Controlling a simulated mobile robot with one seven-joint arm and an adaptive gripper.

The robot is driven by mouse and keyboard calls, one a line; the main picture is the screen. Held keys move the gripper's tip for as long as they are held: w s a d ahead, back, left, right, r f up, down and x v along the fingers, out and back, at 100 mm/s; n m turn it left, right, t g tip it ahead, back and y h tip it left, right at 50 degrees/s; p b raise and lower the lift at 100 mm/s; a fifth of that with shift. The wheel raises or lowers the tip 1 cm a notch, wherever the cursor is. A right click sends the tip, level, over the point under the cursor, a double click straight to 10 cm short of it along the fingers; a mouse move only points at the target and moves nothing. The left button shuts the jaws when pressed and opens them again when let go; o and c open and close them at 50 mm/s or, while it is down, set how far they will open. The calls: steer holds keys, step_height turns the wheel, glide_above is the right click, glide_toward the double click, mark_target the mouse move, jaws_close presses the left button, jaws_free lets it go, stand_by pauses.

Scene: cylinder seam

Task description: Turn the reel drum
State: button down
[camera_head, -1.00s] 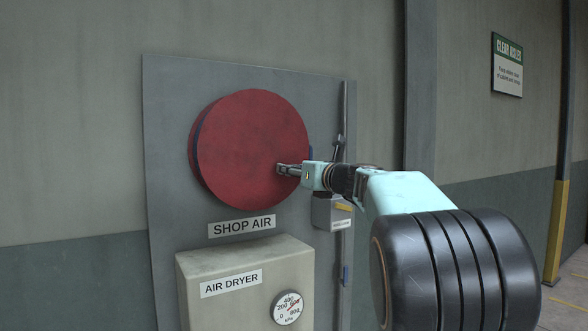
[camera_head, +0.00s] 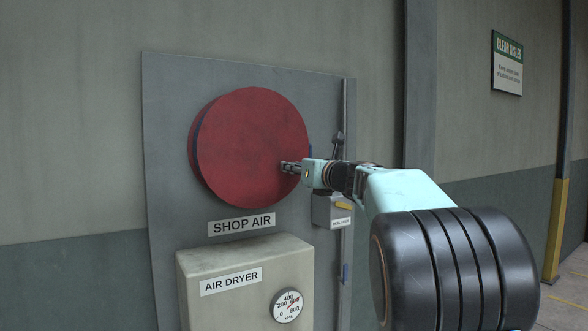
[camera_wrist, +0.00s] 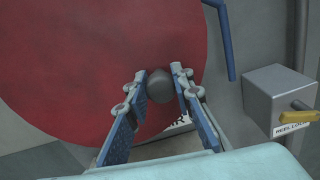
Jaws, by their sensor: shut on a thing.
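The reel drum (camera_head: 250,145) is a large red disc on a grey wall panel, above the SHOP AIR label. It also fills much of the wrist view (camera_wrist: 70,60). A dark rounded knob (camera_wrist: 160,86) stands out from its face near the lower right edge. My gripper (camera_head: 288,167) is at the drum's right side. In the wrist view its two blue-padded fingers (camera_wrist: 162,90) sit on either side of the knob and are shut on it.
A grey box with a yellow lever (camera_head: 343,206) sits right of the drum; its label reads REEL LOCK in the wrist view. A blue bent bar (camera_wrist: 224,38) is close to the drum's right edge. The air dryer box (camera_head: 290,250) with a gauge is below.

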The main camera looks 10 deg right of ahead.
mark_target(292, 146)
steer(key=shift+w+d+r+n, duration=0.1)
steer(key=shift+d+r+n, duration=0.2)
steer(key=shift+r+n, duration=0.5)
steer(key=shift+w+d+r+n, duration=0.1)
steer(key=shift+d+r+n, duration=0.2)
steer(key=shift+r+n, duration=0.45)
steer(key=shift+d+r+n, duration=0.1)
steer(key=shift+r+n, duration=1.05)
steer(key=shift+n, duration=0.5)
steer(key=c, duration=1.7)
jaws_free()
steer(key=shift+o, duration=0.2)
steer(key=v, duration=1.2)
steer(key=shift+f, duration=0.1)
